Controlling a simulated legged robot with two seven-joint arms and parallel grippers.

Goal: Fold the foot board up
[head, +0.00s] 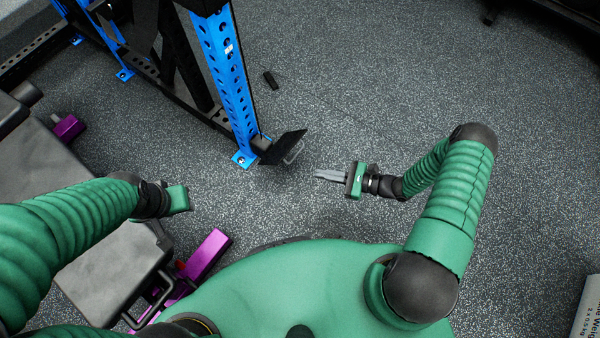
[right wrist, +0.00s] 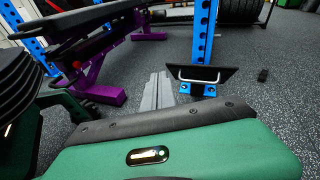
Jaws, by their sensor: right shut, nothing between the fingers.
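The foot board (head: 281,147) is a black plate with a pale metal handle (head: 294,152), low at the foot of the blue rack post (head: 228,80). It sits tilted, sticking out from the post. The right wrist view shows the board (right wrist: 225,72) ahead, its handle (right wrist: 198,80) facing me. My right gripper (head: 317,174) is shut and empty, just right of and below the handle, apart from it. Its grey fingers (right wrist: 158,90) point toward the board's left side in the wrist view. My left gripper (head: 177,198) is at the left, well away from the board; its fingers do not show clearly.
A bench with grey pads (head: 105,270) and a purple frame (head: 207,255) stands at the lower left. A small black block (head: 271,80) lies on the floor beyond the board. A white box (head: 587,310) is at the lower right.

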